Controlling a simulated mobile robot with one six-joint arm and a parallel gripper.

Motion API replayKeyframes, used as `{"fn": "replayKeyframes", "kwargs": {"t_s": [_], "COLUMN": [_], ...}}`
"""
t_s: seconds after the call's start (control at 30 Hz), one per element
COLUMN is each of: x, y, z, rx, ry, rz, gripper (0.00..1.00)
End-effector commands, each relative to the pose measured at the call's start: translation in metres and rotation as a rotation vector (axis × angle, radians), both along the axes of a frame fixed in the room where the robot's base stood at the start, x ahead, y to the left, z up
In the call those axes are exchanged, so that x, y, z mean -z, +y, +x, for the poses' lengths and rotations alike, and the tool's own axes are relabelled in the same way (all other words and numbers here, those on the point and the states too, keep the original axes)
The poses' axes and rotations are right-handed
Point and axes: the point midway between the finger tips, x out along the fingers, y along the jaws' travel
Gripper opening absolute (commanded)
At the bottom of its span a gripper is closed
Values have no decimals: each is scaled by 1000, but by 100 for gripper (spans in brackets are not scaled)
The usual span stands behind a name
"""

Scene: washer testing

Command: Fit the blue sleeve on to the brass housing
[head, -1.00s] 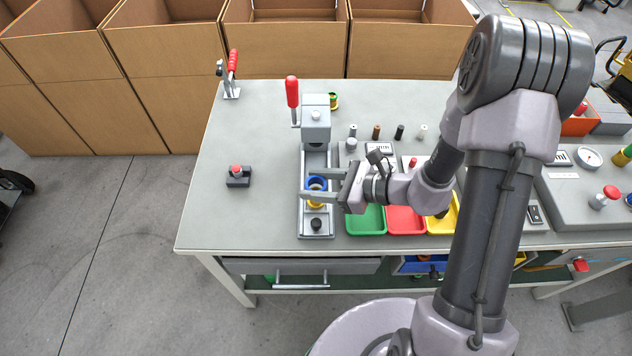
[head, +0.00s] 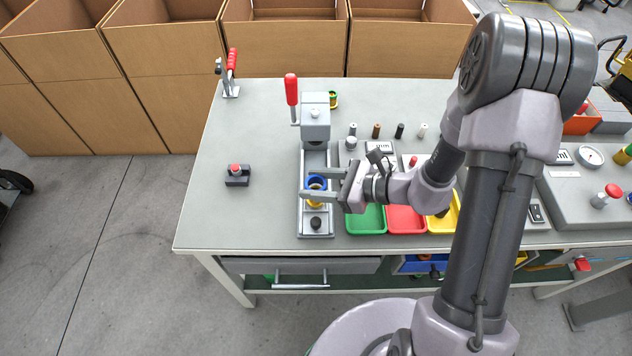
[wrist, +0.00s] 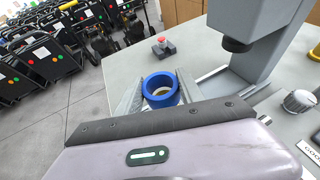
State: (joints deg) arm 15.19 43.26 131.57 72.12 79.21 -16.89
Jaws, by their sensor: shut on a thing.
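The blue sleeve (head: 317,188) is a short ring held upright between the two fingers of my gripper (head: 308,183). It also shows in the wrist view (wrist: 164,101), where a finger flanks it on each side. The brass housing (head: 316,203) shows as a yellow part in the grey press fixture, just below and in front of the sleeve in the head view. The sleeve is over or around its upper part; I cannot tell how far down it sits. The sleeve and the front finger hide part of the housing.
The press (head: 316,122) with its red-handled lever (head: 291,90) stands just behind the sleeve. Green (head: 366,220), red (head: 404,220) and yellow trays lie to the right. A red-button box (head: 237,177) is at left, with clear table around it.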

Motion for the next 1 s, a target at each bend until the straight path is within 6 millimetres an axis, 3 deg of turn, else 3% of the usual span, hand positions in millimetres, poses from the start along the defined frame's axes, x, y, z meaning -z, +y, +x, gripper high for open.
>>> {"fn": "replayKeyframes", "kwargs": {"t_s": [1.0], "x": [32], "y": [0], "z": [0], "rx": [0], "ry": [0], "rz": [0], "gripper": [5]}}
